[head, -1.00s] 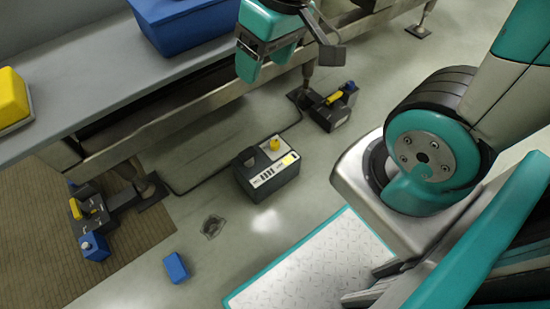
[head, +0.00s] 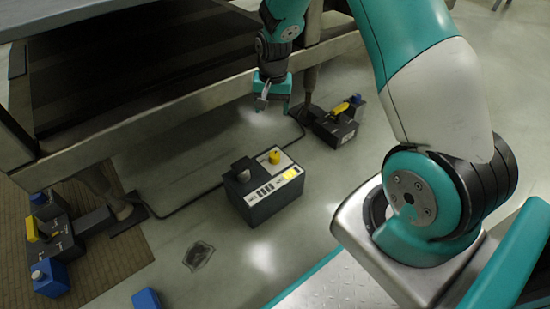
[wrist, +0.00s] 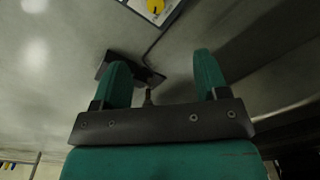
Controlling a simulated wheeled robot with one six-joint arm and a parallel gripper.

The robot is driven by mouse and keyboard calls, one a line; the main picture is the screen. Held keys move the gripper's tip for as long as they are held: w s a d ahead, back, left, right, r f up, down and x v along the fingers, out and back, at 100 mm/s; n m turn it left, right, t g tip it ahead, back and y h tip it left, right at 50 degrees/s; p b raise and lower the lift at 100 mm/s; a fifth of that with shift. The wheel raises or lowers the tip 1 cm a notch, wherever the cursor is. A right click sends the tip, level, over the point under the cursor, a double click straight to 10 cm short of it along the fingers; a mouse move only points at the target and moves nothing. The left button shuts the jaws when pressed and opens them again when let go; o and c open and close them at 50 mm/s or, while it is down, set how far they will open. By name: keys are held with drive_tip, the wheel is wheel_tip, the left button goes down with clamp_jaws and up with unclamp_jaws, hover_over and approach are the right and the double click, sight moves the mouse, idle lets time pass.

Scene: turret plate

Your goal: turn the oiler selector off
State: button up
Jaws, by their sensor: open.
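A dark box (head: 262,207) with a pale top panel stands on the floor in the middle of the head view. A yellow knob (head: 274,156) and a dark round knob (head: 241,168) rise from its top. I cannot read which control is the oiler selector. My gripper (head: 272,102) hangs beyond the box, near the bench's lower rail, apart from the knobs. In the wrist view its two green fingers (wrist: 160,68) are spread with nothing held between them.
A dark unit with a yellow lever (head: 334,123) sits right of the box; another with a yellow lever (head: 45,232) stands at left. A blue block (head: 146,299) and a drain (head: 198,256) lie in front. A cable (head: 180,208) runs behind the box. The bench rail (head: 170,118) hangs above.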

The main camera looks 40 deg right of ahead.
drive_tip(key=m, duration=0.2)
hover_over(275, 154)
wheel_tip(275, 154, down, 6)
wheel_tip(275, 154, down, 17)
drive_tip(key=b, duration=1)
drive_tip(key=shift+f, duration=0.1)
drive_tip(key=shift+c, duration=0.3)
drive_tip(key=c, duration=0.9)
